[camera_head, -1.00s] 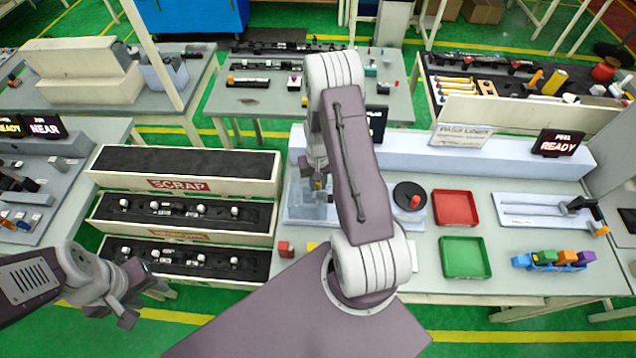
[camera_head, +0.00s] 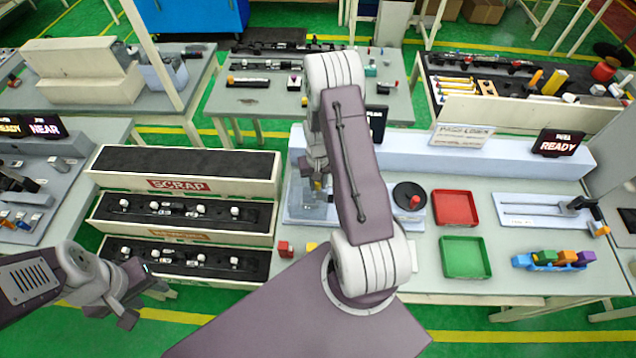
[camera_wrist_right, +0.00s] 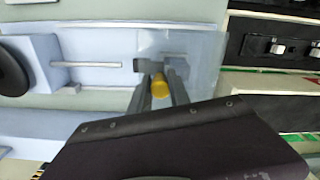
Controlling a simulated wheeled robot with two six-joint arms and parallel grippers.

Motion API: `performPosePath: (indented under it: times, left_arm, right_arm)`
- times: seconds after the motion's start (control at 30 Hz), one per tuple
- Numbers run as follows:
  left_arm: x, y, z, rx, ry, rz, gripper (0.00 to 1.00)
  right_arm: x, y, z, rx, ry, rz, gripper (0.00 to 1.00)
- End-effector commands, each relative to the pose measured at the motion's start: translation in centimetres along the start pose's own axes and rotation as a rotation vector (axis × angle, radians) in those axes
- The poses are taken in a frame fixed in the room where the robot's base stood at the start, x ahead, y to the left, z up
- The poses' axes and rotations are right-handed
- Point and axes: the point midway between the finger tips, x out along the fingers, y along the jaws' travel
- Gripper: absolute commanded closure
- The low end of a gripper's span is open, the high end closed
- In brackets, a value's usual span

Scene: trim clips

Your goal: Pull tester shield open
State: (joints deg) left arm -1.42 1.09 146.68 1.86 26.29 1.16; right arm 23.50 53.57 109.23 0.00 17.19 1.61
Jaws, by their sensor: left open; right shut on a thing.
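The tester (camera_head: 296,216) stands on the bench behind my right arm, which covers much of it. Its clear shield (camera_head: 306,205) is see-through and hard to make out; it also shows in the right wrist view (camera_wrist_right: 205,50). My right gripper (camera_head: 318,182) is at the shield. In the right wrist view its two fingers (camera_wrist_right: 158,88) are shut on a yellow knob (camera_wrist_right: 160,86), which sits between the fingertips. Whether the shield stands open or closed is hard to tell. My left gripper (camera_head: 130,297) is open and empty at the lower left, away from the tester.
A red tray (camera_head: 455,208) and a green tray (camera_head: 465,258) lie right of the tester. A black disc with a red knob (camera_head: 410,197) is close beside my arm. The scrap rack (camera_head: 180,185) stands to the left.

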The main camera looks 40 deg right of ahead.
Motion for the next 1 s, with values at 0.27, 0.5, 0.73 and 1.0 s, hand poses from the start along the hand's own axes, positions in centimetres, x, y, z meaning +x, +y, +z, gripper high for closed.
performPosePath:
  times: [0.27, 0.5, 0.73, 1.0]
  left_arm:
    - [0.7, 0.0, 0.1, 0.000, 0.000, 0.000, 0.57]
    - [1.2, 0.0, 0.1, 0.000, 0.000, 0.000, 0.57]
    - [1.2, 0.0, 0.1, 0.000, 0.000, 0.000, 0.57]
    - [1.2, 0.0, 0.1, 0.000, 0.000, 0.000, 0.57]
  right_arm:
    - [0.1, 4.4, 1.1, 0.008, 0.001, 0.000, 1.00]
    - [0.0, 9.2, 2.3, 0.004, 0.003, 0.001, 1.00]
    - [-0.1, 10.2, 2.6, 0.000, 0.002, 0.001, 1.00]
    - [-0.1, 10.1, 2.6, 0.000, 0.002, 0.001, 0.55]
